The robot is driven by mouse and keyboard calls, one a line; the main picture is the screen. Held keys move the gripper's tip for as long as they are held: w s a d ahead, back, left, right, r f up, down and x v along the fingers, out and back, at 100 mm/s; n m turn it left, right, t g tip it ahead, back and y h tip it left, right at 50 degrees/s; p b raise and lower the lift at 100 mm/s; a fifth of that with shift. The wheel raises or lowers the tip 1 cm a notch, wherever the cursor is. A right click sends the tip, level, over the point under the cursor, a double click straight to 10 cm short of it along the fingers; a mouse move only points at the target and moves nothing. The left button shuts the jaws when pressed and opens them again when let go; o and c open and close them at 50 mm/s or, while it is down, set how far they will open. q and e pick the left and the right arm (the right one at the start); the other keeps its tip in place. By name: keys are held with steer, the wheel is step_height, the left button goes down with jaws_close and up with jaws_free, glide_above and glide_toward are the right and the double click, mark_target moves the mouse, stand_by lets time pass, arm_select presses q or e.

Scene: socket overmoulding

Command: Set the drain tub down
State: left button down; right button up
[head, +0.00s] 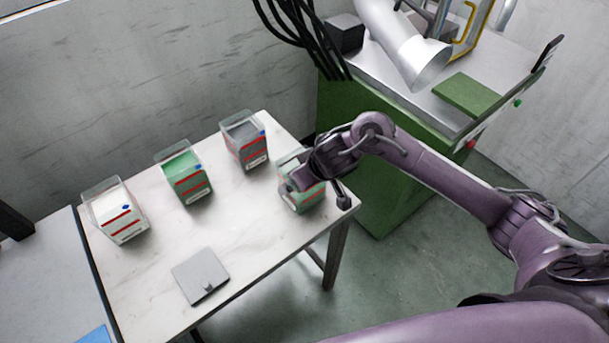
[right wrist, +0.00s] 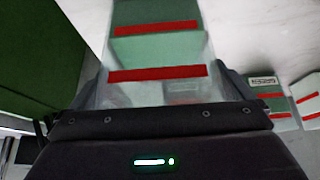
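The drain tub (head: 307,198) is a clear box with green inside and red bands, at the right end of the white table. In the head view my right gripper (head: 318,178) covers part of it. In the right wrist view the tub (right wrist: 158,53) sits between the two fingers of my right gripper (right wrist: 165,92), which lie against its sides. It is at or just above the tabletop; I cannot tell whether its base touches. My left gripper is not in view.
On the white table (head: 245,230) stand a white-filled tub (head: 120,222), a green-filled tub (head: 186,182) and a grey-filled tub (head: 246,143). A grey plate with a knob (head: 201,275) lies at the front. A green machine (head: 385,150) stands close behind the table's right end.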

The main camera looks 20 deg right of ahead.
steer(key=p+v, duration=0.4)
steer(key=v, duration=0.8)
steer(key=shift+r, duration=0.2)
